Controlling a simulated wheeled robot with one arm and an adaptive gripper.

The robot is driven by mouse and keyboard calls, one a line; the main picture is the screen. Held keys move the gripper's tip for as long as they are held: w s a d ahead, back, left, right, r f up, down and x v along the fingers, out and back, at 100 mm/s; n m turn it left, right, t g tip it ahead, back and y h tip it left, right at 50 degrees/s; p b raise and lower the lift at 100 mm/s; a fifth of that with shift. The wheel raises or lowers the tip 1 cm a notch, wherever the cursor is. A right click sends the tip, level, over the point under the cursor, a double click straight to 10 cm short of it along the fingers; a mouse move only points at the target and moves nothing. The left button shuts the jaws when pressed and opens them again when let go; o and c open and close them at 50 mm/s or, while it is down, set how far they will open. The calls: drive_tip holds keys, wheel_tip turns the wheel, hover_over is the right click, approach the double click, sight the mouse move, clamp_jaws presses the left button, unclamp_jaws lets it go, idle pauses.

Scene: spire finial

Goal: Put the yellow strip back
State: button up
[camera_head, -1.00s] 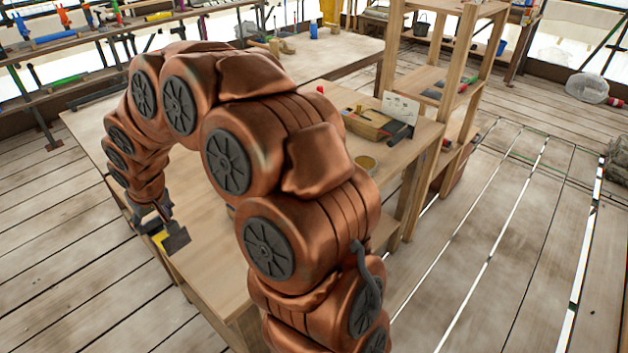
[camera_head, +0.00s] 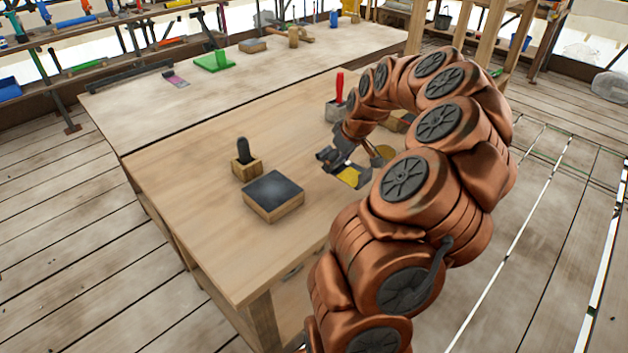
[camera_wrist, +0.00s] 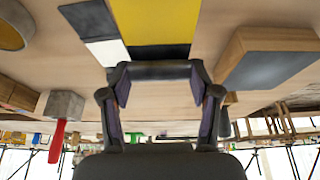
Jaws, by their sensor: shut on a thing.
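The yellow strip (camera_head: 350,176) is in my gripper (camera_head: 338,160), over the right half of the near wooden table (camera_head: 190,215) in the head view. In the wrist view the strip (camera_wrist: 155,20) is a flat yellow piece with a dark band at its near end. My gripper (camera_wrist: 160,85) is shut on it by that dark end. A dark and white flat piece (camera_wrist: 92,22) shows left of the strip in the wrist view; I cannot tell whether it lies on the table. In the head view my arm hides part of the table beyond the strip.
A dark-topped wooden block (camera_head: 273,195) and a small block with a black knob (camera_head: 245,165) stand left of my gripper. A grey block with a red handle (camera_head: 338,108) stands behind it, a round tin (camera_head: 385,152) to its right. The table's front left is clear.

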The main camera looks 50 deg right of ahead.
drive_tip(key=s+d, duration=0.1)
drive_tip(key=s, duration=0.1)
drive_tip(key=s+d+f, duration=0.1)
drive_tip(key=d, duration=0.1)
drive_tip(key=shift+s+d, duration=0.1)
drive_tip(key=shift+s, duration=0.3)
drive_tip(key=p, duration=0.5)
hover_over(301, 169)
drive_tip(key=s, duration=0.1)
drive_tip(key=shift+s+f, duration=0.15)
drive_tip(key=shift+f, duration=0.6)
wheel_tip(301, 169, down, 3)
drive_tip(key=shift+s+f+p, duration=0.1)
drive_tip(key=shift+p, duration=0.55)
drive_tip(key=shift+f, duration=0.2)
drive_tip(key=shift+f, duration=0.15)
drive_tip(key=o, duration=1.5)
